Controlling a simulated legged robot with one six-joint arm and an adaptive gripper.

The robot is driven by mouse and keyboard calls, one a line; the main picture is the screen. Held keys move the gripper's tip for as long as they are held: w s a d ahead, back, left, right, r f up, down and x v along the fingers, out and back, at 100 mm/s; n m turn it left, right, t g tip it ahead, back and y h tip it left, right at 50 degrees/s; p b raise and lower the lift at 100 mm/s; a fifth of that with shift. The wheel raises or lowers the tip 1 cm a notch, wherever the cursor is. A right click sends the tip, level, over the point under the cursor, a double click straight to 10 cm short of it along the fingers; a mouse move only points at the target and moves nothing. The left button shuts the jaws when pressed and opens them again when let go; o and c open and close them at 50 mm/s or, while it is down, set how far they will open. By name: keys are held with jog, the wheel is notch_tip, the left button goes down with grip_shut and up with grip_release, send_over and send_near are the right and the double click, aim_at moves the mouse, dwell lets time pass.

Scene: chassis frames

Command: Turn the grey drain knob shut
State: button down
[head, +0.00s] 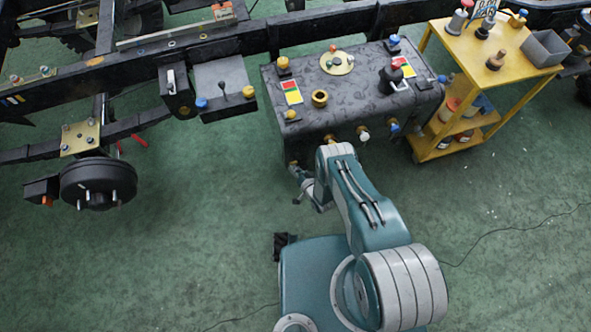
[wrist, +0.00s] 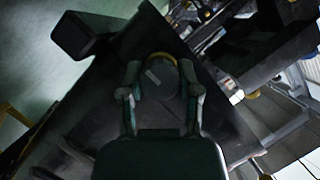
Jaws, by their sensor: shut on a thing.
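My gripper (wrist: 160,78) is shut on the grey drain knob (wrist: 160,88), with one finger on each side of it in the wrist view. The knob looks dark and rounded, with a pale mark on its face and a yellow collar (wrist: 162,56) at its far end. In the head view my gripper (head: 304,184) is low at the front of the black tank (head: 340,105), toward its left end. The knob is not clearly seen there.
Several fittings, one with a white cap (head: 364,136) and one with a blue cap (head: 393,128), stick out of the tank's front. A yellow trolley (head: 458,60) stands at the right. A wheel hub (head: 98,183) is at the left. The green floor in front is mostly clear.

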jog(key=shift+w+d, duration=0.1)
jog(key=shift+w, duration=0.05)
jog(key=shift+c, duration=1.5)
grip_release()
jog(key=v, duration=1.2)
